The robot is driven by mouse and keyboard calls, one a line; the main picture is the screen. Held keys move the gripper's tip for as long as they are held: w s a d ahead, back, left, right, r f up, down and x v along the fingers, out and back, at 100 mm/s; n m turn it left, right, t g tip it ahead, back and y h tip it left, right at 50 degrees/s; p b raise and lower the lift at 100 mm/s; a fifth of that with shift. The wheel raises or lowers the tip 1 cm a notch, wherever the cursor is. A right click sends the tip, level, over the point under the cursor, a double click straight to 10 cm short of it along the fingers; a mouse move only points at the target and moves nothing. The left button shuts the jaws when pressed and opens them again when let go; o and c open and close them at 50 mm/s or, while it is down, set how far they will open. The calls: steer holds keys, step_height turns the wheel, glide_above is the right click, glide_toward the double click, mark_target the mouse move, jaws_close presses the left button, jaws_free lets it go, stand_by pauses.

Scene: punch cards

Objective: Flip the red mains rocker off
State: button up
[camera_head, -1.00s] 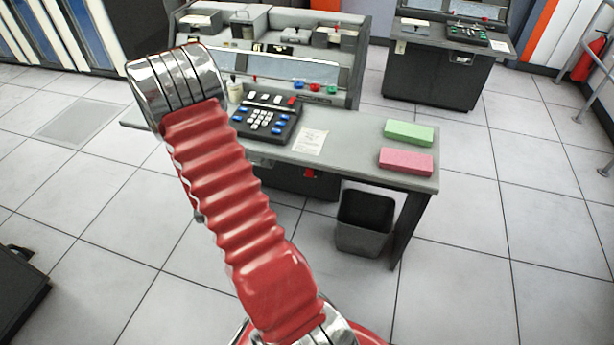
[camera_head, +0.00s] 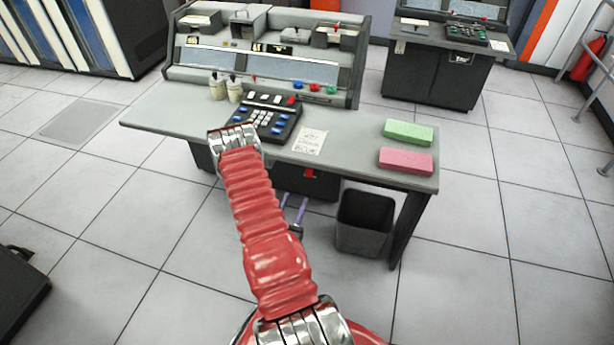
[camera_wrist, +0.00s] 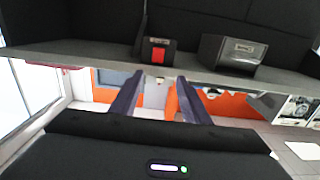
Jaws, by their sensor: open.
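The red mains rocker (camera_head: 310,173) is on a dark box under the front edge of the grey desk (camera_head: 370,166). In the wrist view the rocker (camera_wrist: 158,55) is a small red block on a dark plate, with a small label beside it. I cannot tell which way it is tipped. My gripper (camera_head: 294,197) is below and slightly left of the rocker in the head view, apart from it. In the wrist view my gripper (camera_wrist: 159,78) is open, its two purple-grey fingers spread with nothing between them and the rocker just beyond their tips.
A dark waste bin (camera_head: 364,222) stands under the desk, right of the gripper. A grey box (camera_wrist: 233,52) sits beside the rocker in the wrist view. The desk holds a keypad (camera_head: 269,118), a paper note (camera_head: 310,141), and green (camera_head: 408,132) and pink (camera_head: 405,160) card stacks.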

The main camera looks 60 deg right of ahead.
mark_target(309, 171)
steer(key=shift+s, duration=0.25)
steer(key=d, duration=0.4)
steer(key=w+d, duration=0.1)
steer(key=d, duration=0.4)
steer(key=w+d, duration=0.1)
steer(key=d, duration=0.3)
steer(key=shift+w+d, duration=0.1)
steer(key=shift+d, duration=0.2)
steer(key=shift+c, duration=0.3)
steer(key=c, duration=1)
steer(key=shift+f, duration=0.1)
